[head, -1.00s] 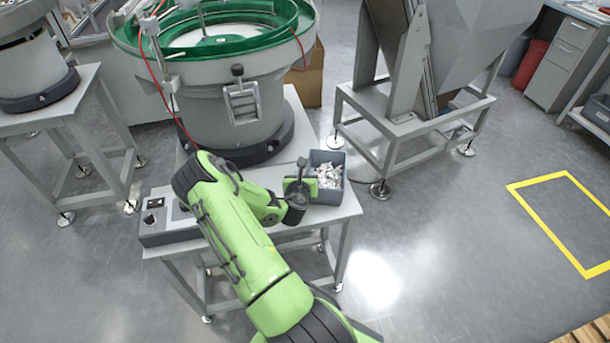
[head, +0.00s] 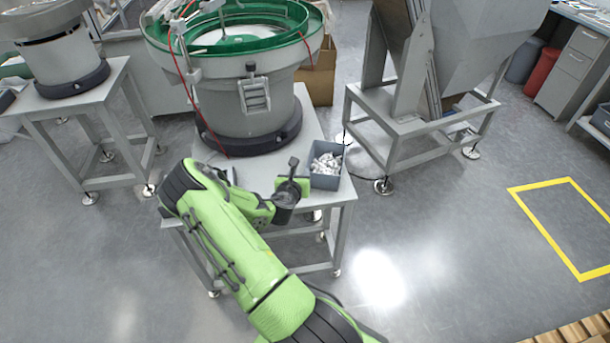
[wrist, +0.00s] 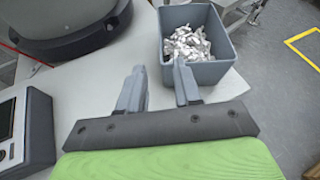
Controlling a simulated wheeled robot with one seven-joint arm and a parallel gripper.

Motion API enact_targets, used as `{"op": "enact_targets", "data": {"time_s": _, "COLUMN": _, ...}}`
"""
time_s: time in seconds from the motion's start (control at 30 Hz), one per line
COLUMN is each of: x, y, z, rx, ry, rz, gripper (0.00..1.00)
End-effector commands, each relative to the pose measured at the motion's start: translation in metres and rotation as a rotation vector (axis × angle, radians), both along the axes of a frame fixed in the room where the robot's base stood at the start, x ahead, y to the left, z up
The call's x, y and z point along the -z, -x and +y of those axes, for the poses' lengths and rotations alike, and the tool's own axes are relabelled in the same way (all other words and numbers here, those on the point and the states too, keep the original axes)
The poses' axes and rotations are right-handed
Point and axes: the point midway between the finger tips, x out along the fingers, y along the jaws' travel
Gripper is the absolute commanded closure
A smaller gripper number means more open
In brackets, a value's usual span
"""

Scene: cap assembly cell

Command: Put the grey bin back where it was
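The grey bin (head: 327,181) is an open-topped box holding a heap of small shiny white-silver pieces. It stands upright on the right part of the grey feeder table (head: 313,128) in the head view. In the wrist view the bin (wrist: 208,72) is at the top, beyond my fingers. My gripper (wrist: 160,73) is open, with bare tabletop between its two fingers. The right fingertip overlaps the bin's lower left corner in the picture; I cannot tell whether it touches. In the head view my gripper's fingertips are hidden, and its green body is just left of the bin.
A bowl feeder (head: 240,95) with a green rim stands behind on the same table. A control box (wrist: 35,130) shows at the left in the wrist view. A hopper on a frame (head: 395,130) stands to the right. A yellow floor outline (head: 545,235) encloses clear floor.

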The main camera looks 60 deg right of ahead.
Motion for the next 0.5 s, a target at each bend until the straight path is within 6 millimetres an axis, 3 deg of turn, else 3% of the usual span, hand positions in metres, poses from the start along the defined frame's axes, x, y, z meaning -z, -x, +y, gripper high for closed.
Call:
{"op": "enact_targets", "data": {"time_s": 0.27, "x": -0.009, "y": -0.003, "z": 0.004, "rx": 0.044, "ry": -0.032, "rz": -0.063, "gripper": 0.66}}
{"op": "enact_targets", "data": {"time_s": 0.37, "x": -0.032, "y": -0.010, "z": 0.019, "rx": 0.180, "ry": -0.148, "rz": -0.264, "gripper": 0.66}}
{"op": "enact_targets", "data": {"time_s": 0.5, "x": -0.072, "y": -0.021, "z": 0.066, "rx": 0.448, "ry": -0.426, "rz": -0.634, "gripper": 0.66}}
